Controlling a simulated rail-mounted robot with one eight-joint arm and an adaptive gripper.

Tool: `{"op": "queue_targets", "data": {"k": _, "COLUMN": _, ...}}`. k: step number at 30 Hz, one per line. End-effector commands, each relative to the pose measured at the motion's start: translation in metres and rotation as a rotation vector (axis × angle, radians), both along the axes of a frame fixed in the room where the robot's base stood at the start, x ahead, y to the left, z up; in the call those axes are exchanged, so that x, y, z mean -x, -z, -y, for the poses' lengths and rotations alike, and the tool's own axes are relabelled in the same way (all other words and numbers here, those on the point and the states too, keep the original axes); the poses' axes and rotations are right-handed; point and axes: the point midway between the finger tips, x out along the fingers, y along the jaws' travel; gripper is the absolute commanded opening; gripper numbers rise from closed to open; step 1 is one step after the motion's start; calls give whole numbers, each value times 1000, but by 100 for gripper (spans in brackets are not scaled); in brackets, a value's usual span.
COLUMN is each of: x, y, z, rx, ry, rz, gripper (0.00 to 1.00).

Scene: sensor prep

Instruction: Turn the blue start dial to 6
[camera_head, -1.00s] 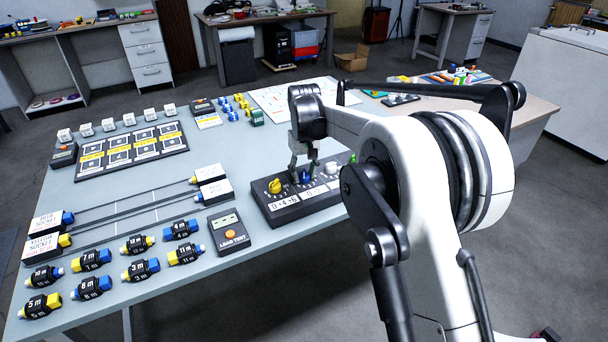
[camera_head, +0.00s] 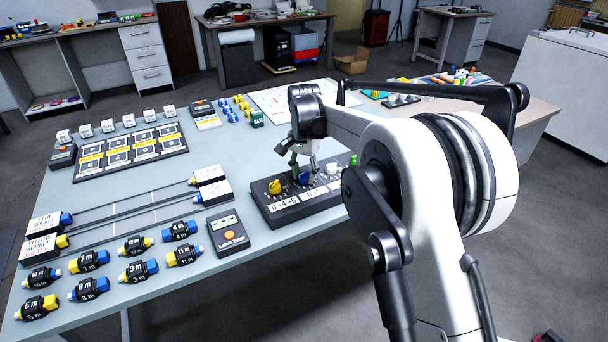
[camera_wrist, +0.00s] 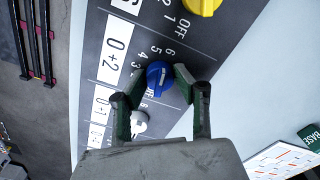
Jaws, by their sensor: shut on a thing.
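The blue start dial (camera_wrist: 159,75) sits on a dark control panel (camera_head: 283,215), with a printed scale around it including 3, 4, 5 and 6. In the head view the blue dial (camera_head: 304,178) is partly hidden below my gripper (camera_head: 303,164). In the wrist view my gripper (camera_wrist: 163,78) has its green-tipped fingers on opposite sides of the dial, shut on it. A pale mark shows on the dial's top, but I cannot tell for certain which number it points to.
A yellow dial (camera_head: 275,187) is on one side of the blue dial and a white dial (camera_head: 332,168) on the other. A green knob (camera_head: 353,159) is at the panel's far end. A lead tester (camera_head: 229,235) lies left of the panel.

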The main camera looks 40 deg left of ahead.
Motion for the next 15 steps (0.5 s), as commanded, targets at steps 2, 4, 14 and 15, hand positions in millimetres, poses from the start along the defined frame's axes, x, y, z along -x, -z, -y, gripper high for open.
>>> {"op": "queue_targets", "data": {"k": 2, "x": 0, "y": 0, "z": 0, "rx": 0, "ry": 48, "rz": 0, "gripper": 2}}
{"op": "queue_targets", "data": {"k": 4, "x": 0, "y": 0, "z": 0, "rx": 0, "ry": 86, "rz": 0, "gripper": 2}}
{"op": "queue_targets", "data": {"k": 14, "x": 0, "y": 0, "z": 0, "rx": 0, "ry": 188, "rz": 0, "gripper": 2}}
{"op": "queue_targets", "data": {"k": 15, "x": 0, "y": 0, "z": 0, "rx": 0, "ry": 192, "rz": 0, "gripper": 2}}
